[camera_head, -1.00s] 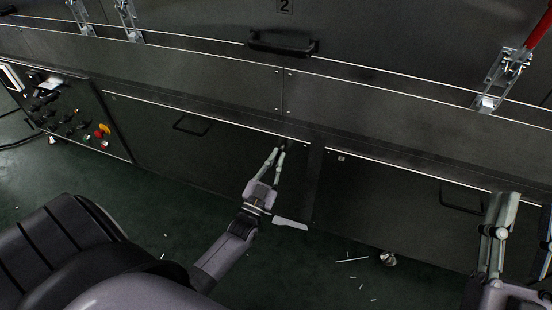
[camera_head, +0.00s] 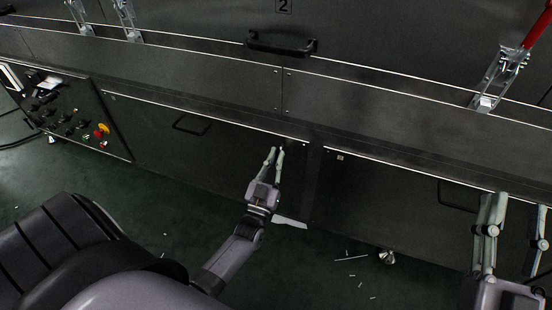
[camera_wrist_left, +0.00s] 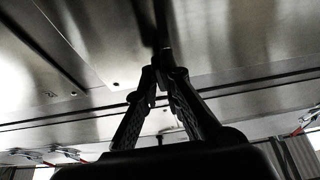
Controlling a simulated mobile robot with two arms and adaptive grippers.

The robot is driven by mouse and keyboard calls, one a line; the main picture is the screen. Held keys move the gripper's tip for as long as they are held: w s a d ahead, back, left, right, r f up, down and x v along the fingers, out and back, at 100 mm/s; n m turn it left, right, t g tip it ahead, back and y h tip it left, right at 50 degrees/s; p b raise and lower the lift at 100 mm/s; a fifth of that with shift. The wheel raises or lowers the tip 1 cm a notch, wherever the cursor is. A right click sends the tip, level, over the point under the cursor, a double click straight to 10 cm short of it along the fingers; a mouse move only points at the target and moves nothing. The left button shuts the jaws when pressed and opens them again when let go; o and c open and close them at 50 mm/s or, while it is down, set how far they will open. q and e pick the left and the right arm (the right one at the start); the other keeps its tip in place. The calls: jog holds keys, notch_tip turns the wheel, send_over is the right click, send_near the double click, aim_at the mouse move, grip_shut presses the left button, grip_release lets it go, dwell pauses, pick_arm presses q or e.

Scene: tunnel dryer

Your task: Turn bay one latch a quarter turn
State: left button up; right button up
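My left gripper (camera_head: 276,150) is at the upper right part of the left lower panel (camera_head: 200,155), its two fingers drawn close together. In the left wrist view its fingers (camera_wrist_left: 161,70) converge on a narrow dark piece (camera_wrist_left: 162,42) against the panel, which looks like the bay one latch. The fingertips mostly cover the latch in the head view, so its exact angle is hard to tell. My right gripper (camera_head: 519,202) is at the lower right, fingers spread and empty, in front of the right lower panel (camera_head: 385,205).
Dark pull handles sit on the left panel (camera_head: 192,124) and right panel (camera_head: 458,196). A control box with knobs and a red-yellow button (camera_head: 102,130) is at the left. A toggle clamp (camera_head: 500,80) is at the upper right. White scraps lie on the green floor (camera_head: 330,275).

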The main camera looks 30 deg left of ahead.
pick_arm(q)
jog(key=o, duration=0.5)
jog(key=v, duration=1.2)
jog(key=shift+d, duration=0.1)
